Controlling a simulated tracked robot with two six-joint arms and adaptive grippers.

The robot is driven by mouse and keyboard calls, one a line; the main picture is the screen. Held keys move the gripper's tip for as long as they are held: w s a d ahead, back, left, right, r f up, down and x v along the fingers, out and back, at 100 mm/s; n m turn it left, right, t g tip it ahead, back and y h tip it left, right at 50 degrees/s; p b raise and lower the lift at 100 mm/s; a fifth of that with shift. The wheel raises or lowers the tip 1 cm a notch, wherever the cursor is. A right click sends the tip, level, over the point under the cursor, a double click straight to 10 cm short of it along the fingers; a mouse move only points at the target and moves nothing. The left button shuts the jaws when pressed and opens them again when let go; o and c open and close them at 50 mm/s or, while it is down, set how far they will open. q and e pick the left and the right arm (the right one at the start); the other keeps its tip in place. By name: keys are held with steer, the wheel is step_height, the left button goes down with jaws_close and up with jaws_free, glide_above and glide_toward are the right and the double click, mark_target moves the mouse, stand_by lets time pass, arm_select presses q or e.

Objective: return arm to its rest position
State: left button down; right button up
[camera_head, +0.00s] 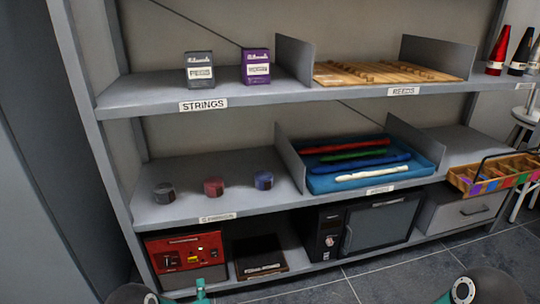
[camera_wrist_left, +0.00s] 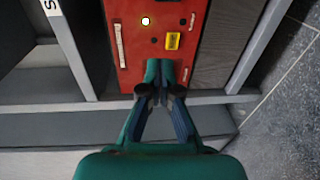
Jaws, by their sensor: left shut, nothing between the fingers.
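My left gripper (camera_wrist_left: 160,72) is shut and empty in the left wrist view. Its teal fingertips are together in front of a red-fronted box (camera_wrist_left: 145,20) with a yellow switch and a lit lamp. In the head view, part of my left gripper (camera_head: 200,289) shows at the bottom edge, in front of the lower shelf. The same red box (camera_head: 186,255) stands there at the left end. At the bottom right of the head view my right arm shows, with only a small teal piece beside it; its fingers cannot be made out.
A metal shelf unit (camera_head: 130,96) fills the head view. Two small boxes, a reed board (camera_head: 385,73), a blue tray of recorders (camera_head: 405,177), three small round tins and a dark cabinet (camera_head: 375,226) stand on it. An open crate (camera_head: 490,176) juts out right. Tiled floor is clear below.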

arm_select(q)
steer(key=s+d+f+m+g+h, duration=0.25)
steer(key=s+m+g, duration=0.35)
steer(key=s, duration=0.5)
steer(key=s+d+f+m+g+h, duration=0.2)
steer(key=s+d+m+g+h, duration=0.2)
steer(key=s+m, duration=0.5)
steer(key=s+d+f+m+g+h, duration=0.25)
steer(key=s+d+m+g, duration=0.2)
steer(key=s, duration=0.85)
step_height(320, 180, up, 38)
steer(key=p, duration=3.7)
steer(key=shift+a+f+g, duration=0.15)
steer(key=shift+a+g, duration=0.25)
steer(key=shift+g, duration=0.05)
arm_select(e)
step_height(320, 180, up, 38)
steer(key=shift+f, duration=0.25)
arm_select(q)
steer(key=shift+w, duration=0.1)
arm_select(e)
steer(key=shift+c, duration=0.2)
